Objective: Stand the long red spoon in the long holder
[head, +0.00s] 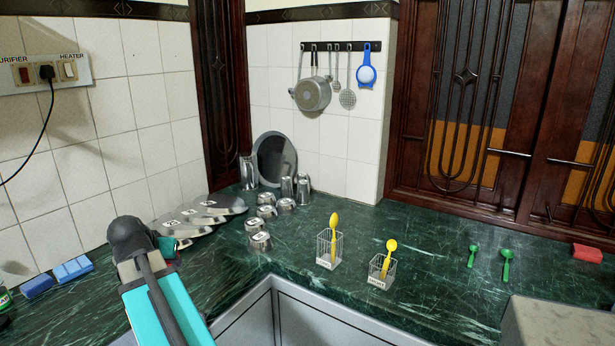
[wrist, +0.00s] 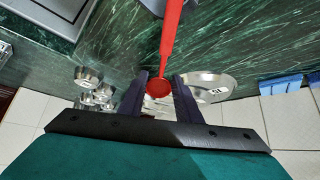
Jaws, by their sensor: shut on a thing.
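The red spoon (wrist: 168,45) is between the two fingers of my gripper (wrist: 160,84) in the wrist view. Its long shaft runs away from the fingers to the top edge of that view, and a round red end sits at the fingers. In the head view my gripper (head: 168,246) is at the left, over the counter, and the red spoon is mostly hidden there. The taller wire holder (head: 328,250), which looks like the long one, stands on the counter with a yellow spoon (head: 333,224) in it. My gripper is left of it and apart.
A shorter wire holder (head: 382,270) with another yellow spoon (head: 390,247) stands to the right. Two green spoons (head: 506,262) lie farther right. The sink (head: 300,310) is in front.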

